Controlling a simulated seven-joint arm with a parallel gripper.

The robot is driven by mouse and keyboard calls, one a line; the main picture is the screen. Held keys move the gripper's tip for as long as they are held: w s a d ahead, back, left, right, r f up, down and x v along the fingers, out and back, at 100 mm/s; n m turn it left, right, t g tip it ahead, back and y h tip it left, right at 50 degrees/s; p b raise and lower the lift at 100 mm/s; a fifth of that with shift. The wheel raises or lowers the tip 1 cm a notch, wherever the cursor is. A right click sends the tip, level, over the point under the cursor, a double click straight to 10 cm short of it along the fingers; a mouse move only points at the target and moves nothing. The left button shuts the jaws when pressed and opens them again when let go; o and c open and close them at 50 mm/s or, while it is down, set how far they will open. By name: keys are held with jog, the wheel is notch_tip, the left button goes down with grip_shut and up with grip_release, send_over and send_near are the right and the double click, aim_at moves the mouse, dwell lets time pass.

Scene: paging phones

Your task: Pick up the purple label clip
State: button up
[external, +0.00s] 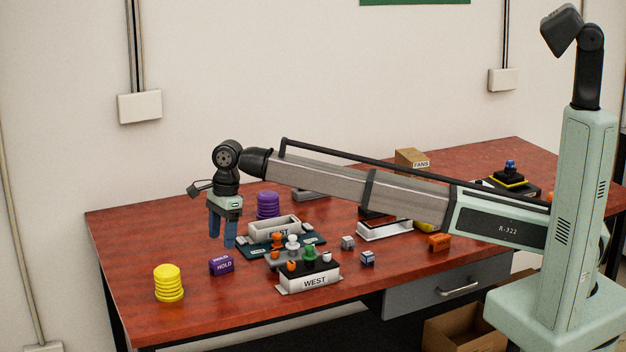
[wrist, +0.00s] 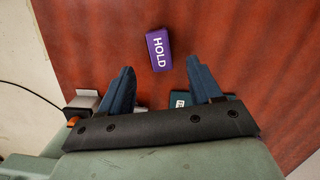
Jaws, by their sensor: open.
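The purple label clip (external: 221,266) is a small purple block marked HOLD in white. It lies on the red-brown table between the yellow stack and the WEST stand. In the wrist view the clip (wrist: 159,50) lies ahead of the fingertips, roughly centred between them and apart from both. My gripper (external: 222,244) points down above the table, a little above the clip in the external picture. In the wrist view my gripper (wrist: 160,68) has its two blue fingers spread with nothing between them.
A yellow stack of discs (external: 169,283) stands left of the clip. The white WEST stand (external: 310,283) with coloured pegs is to its right. A purple stack (external: 268,205) and a grey tray (external: 275,229) stand behind.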

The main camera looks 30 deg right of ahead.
aim_at(221, 259)
jog(key=shift+s+a+f, duration=0.1)
jog(key=shift+a+f, duration=0.05)
jog(key=shift+f, duration=1.1)
jog(key=shift+a+f, duration=0.2)
jog(key=shift+f, duration=1.05)
jog(key=shift+s+a+f, duration=0.1)
jog(key=shift+a+f, duration=0.05)
jog(key=shift+f, duration=1.1)
jog(key=shift+c, duration=0.2)
jog(key=c, duration=1)
jog(key=shift+r, duration=0.15)
